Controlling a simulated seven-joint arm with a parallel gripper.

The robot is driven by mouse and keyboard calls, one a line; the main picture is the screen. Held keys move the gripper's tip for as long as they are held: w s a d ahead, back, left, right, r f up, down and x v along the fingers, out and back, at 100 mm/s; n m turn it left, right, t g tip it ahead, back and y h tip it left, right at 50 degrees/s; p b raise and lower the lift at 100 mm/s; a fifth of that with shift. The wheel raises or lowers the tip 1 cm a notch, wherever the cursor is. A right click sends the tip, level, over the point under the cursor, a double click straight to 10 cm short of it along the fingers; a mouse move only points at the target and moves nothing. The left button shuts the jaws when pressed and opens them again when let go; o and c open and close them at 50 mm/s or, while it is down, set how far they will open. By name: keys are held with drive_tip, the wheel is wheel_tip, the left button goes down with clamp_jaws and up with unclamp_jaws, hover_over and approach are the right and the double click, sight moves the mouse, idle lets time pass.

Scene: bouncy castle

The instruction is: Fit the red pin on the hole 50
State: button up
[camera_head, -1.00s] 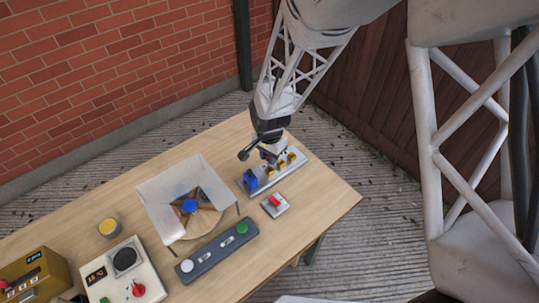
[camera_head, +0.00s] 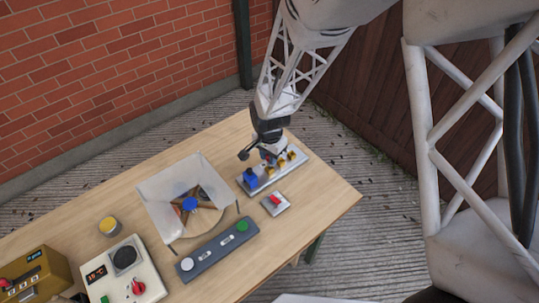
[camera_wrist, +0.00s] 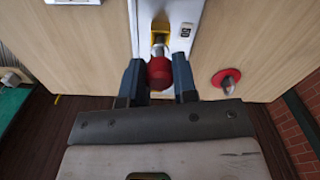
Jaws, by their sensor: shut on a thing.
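The red pin (camera_wrist: 159,73) shows in the wrist view as a red round head with a metal shaft pointing away from me. My gripper (camera_wrist: 158,82) is shut on its head, with one dark finger on each side. The shaft lines up with a yellow-edged hole (camera_wrist: 160,24) in the pale board (camera_wrist: 177,45). I cannot tell whether its tip has entered. A small dark label (camera_wrist: 186,30) sits right of the hole, too small to read surely. In the head view my gripper (camera_head: 269,158) is low over the board (camera_head: 262,186), hiding the pin.
A blue piece (camera_head: 250,179) and yellow pieces (camera_head: 291,156) are on the board. A plate with a red switch (camera_head: 275,202) lies in front. A clear box (camera_head: 165,185) and a grey button bar (camera_head: 218,250) are left. A red round thing (camera_wrist: 226,80) shows at right in the wrist view.

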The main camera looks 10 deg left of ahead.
drive_tip(key=shift+f, duration=0.9)
idle(2.2)
drive_tip(key=o, duration=1.5)
drive_tip(key=shift+r, duration=0.25)
drive_tip(key=shift+r, duration=3.45)
drive_tip(key=shift+r, duration=0.1)
